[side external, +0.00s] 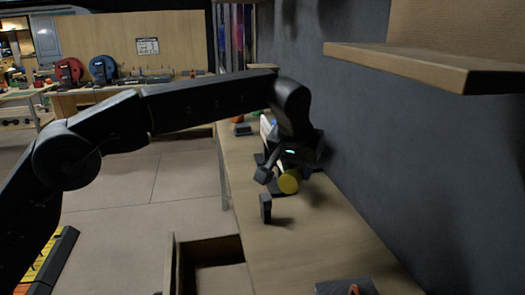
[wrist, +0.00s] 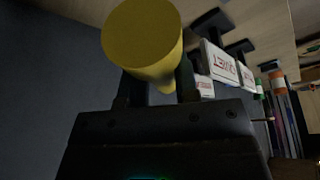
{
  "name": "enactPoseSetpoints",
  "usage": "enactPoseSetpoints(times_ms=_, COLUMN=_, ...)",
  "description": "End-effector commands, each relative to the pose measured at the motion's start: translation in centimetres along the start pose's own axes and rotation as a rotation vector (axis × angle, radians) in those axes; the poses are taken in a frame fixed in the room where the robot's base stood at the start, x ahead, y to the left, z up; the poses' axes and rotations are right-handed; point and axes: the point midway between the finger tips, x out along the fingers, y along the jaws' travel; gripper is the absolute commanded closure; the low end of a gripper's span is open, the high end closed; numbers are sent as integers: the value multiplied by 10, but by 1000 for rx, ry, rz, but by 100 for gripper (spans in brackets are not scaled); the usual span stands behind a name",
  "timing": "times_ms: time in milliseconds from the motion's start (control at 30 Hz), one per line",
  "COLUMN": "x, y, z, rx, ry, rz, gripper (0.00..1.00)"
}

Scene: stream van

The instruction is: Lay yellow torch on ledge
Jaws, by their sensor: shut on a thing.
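The yellow torch (side external: 289,181) is held in my gripper (side external: 283,172) above the wooden bench in the side external view. In the wrist view the torch (wrist: 143,37) shows its round yellow end toward the camera, between the two dark fingers of my gripper (wrist: 160,85). The fingers are shut on it. The wooden ledge (side external: 430,66) juts from the dark wall at the upper right, well above and to the right of my gripper. The part of the torch behind the fingers is hidden.
The wooden bench (side external: 320,252) runs along the dark wall (side external: 380,150). A small black upright block (side external: 265,208) stands on it near my gripper. White boxes with red lettering (wrist: 222,65) show in the wrist view. An open drawer (side external: 212,262) is at the bench's left.

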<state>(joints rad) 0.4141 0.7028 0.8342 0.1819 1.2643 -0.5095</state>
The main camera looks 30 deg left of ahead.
Motion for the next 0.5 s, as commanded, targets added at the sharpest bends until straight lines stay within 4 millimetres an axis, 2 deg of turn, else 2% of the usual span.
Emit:
enactPoseSetpoints(times_ms=100, x=7, y=5, z=-8, rx=42, ry=8, rz=16, gripper=100)
enactPoseSetpoints(times_ms=500, x=48, y=5, z=10, rx=42, ry=8, rz=16, gripper=100)
